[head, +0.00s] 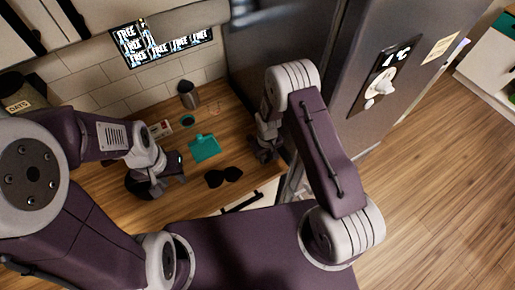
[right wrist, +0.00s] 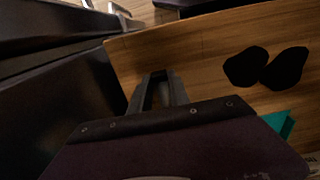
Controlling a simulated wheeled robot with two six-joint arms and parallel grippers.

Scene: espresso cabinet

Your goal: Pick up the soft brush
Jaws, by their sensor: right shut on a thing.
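My right gripper (head: 264,150) is low over the right end of the wooden counter, beside the dark fridge. In the right wrist view its fingers (right wrist: 158,76) are shut on a slim dark thing that is mostly hidden between them. It may be the soft brush, but I cannot make out its bristles or handle. No other brush shows clearly on the counter. My left gripper (head: 165,182) is over the left part of the counter, beside a dark round object (head: 140,186). I cannot tell whether its jaws are open.
Black sunglasses (head: 223,177) lie near the counter's front edge. A flat teal object (head: 204,147) lies behind them. The fridge (head: 315,75) closes off the right side.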

